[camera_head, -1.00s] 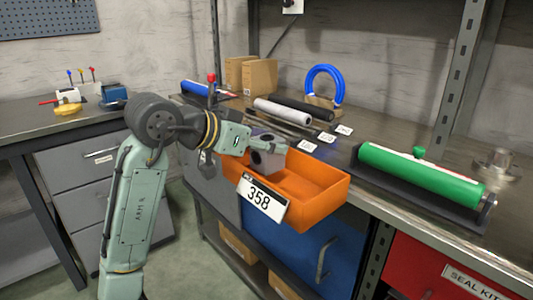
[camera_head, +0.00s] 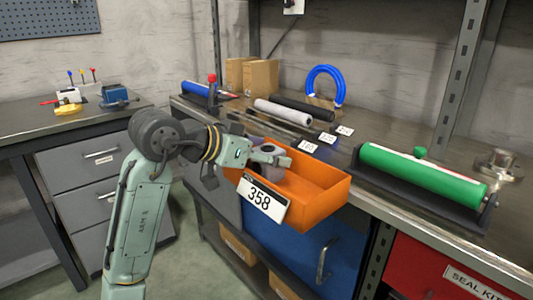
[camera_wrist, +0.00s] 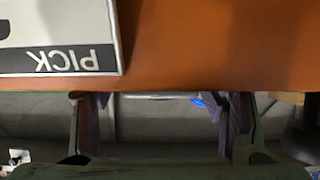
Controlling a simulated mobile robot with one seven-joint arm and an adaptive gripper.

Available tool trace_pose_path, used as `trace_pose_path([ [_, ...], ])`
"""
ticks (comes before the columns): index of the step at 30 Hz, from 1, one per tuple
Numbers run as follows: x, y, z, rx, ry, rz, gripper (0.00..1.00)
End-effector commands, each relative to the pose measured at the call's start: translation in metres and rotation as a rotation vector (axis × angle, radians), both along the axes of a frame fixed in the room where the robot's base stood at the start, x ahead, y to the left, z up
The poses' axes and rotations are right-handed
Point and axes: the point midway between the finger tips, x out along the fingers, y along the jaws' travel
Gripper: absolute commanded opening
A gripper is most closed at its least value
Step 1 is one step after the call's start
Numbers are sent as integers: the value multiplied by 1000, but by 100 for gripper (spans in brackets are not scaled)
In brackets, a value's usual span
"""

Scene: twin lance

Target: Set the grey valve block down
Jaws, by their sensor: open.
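The grey valve block (camera_head: 263,172) shows in the head view at the left end of the orange bin (camera_head: 318,205), low and partly hidden by my gripper (camera_head: 280,157) and the bin's rim. My gripper is open above that end of the bin, over the block. In the wrist view, the two fingers (camera_wrist: 160,105) stand apart with nothing visible between them. The block does not show there. The bin's orange wall and its white label (camera_wrist: 55,35) fill the upper part of that view.
The bin juts out past the bench's front edge, above a blue drawer (camera_head: 300,250). A green cylinder (camera_head: 420,173) lies in a dark cradle at the right. Grey and black rolls (camera_head: 283,112) and small white cards (camera_head: 327,137) lie behind the bin.

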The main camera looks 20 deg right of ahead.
Motion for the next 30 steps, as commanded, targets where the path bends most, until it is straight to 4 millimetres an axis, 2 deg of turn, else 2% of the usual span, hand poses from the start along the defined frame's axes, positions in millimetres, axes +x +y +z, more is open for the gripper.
trace_pose_path([
  [7, -1, 5, 6, 0, -2, 3, 66],
  [21, -30, 83, 46, 0, -1, 3, 66],
  [25, -34, 96, 53, 0, 0, 1, 66],
  [30, -37, 102, 56, 1, 0, 0, 66],
])
